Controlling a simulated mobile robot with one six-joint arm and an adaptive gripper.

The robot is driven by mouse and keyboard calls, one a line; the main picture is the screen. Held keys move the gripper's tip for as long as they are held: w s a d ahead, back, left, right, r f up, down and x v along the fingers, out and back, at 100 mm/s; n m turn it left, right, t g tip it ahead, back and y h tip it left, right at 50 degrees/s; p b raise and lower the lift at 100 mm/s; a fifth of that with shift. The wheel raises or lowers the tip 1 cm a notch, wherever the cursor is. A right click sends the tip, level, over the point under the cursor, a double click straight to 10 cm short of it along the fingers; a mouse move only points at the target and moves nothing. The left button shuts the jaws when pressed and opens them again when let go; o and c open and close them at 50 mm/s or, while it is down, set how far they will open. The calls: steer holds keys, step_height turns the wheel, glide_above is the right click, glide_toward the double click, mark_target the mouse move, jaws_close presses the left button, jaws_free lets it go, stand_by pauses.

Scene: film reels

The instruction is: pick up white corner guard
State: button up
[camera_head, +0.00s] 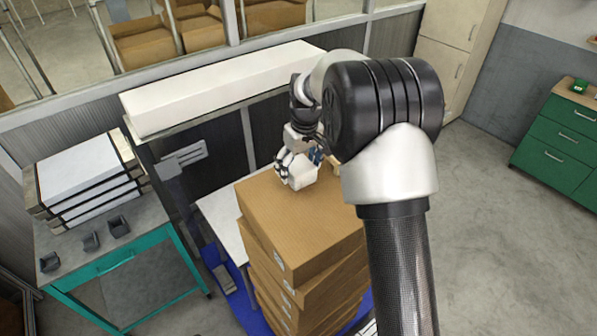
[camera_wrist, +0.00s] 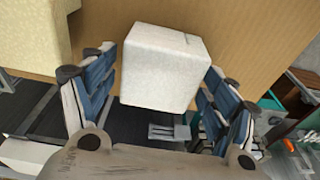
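The white corner guard (camera_wrist: 162,68) is a pale block with rounded edges, seen against the brown cardboard in the wrist view. In the head view it is a small white shape (camera_head: 302,178) on top of the stacked cardboard boxes (camera_head: 300,222). My gripper (camera_wrist: 160,70) is around it, one blue-padded finger on each side. The fingers look spread, with a thin gap at the left; contact on the right is unclear. In the head view my gripper (camera_head: 297,166) is just above the box top, and my arm hides part of it.
A cream block (camera_wrist: 35,38) is at the upper left of the wrist view. In the head view, a long white box (camera_head: 215,90) lies on a shelf behind. Flat white boxes (camera_head: 85,172) lie on a bench at left. A green cabinet (camera_head: 560,145) is at right beside clear floor.

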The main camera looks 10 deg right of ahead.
steer(key=c, duration=0.9)
steer(key=shift+o, duration=0.2)
steer(key=shift+r, duration=0.15)
